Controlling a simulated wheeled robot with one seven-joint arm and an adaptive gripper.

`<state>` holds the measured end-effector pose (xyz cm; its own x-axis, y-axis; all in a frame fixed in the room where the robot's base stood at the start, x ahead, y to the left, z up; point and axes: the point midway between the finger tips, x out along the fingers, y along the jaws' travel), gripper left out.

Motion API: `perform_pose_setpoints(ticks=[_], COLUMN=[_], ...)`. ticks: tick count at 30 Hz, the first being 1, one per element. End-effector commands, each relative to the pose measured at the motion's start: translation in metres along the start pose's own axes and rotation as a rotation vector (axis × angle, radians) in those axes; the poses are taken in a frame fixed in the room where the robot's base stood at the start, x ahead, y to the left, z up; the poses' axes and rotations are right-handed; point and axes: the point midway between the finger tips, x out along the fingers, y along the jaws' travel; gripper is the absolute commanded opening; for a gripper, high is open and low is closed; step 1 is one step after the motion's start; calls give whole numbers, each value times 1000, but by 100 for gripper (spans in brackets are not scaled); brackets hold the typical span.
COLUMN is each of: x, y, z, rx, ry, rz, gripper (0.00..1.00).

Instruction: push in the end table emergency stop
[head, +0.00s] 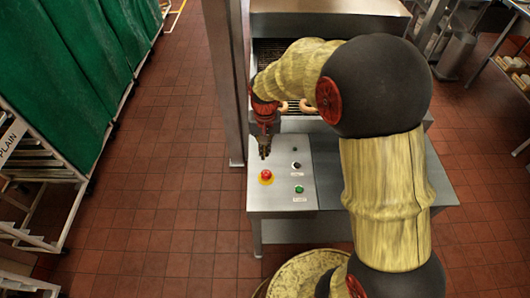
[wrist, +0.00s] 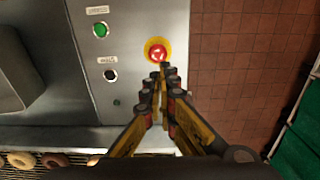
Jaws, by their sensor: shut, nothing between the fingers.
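The emergency stop is a red mushroom button on a yellow round base (head: 266,176), on the left part of a steel control panel (head: 283,203) on the end table. It also shows in the wrist view (wrist: 157,51), just beyond my fingertips. My gripper (head: 264,153) is shut and empty, pointing down above the panel, a little behind the button in the head view. In the wrist view the fingertips (wrist: 166,68) sit just below the button and appear close to its lower edge. Whether they touch it, I cannot tell.
The panel also has a green button (head: 299,189) and a dark knob (head: 296,165). Donuts (wrist: 22,160) lie on a conveyor behind the panel. A steel post (head: 226,80) stands left of the conveyor. A rack with green covers (head: 85,70) is at left, with open tiled floor between.

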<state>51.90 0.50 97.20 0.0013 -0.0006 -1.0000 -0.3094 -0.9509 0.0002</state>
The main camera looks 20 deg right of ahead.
Motion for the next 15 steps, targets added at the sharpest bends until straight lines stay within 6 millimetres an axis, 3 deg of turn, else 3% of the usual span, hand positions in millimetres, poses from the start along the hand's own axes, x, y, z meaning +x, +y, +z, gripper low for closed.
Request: perform_pose_setpoints(ticks=[1, 9, 15], x=[14, 68, 98], y=[0, 0, 0], z=[1, 1, 1], rx=[0, 0, 0], ry=[-5, -4, -4], rz=[2, 1, 1], gripper=[0, 0, 0])
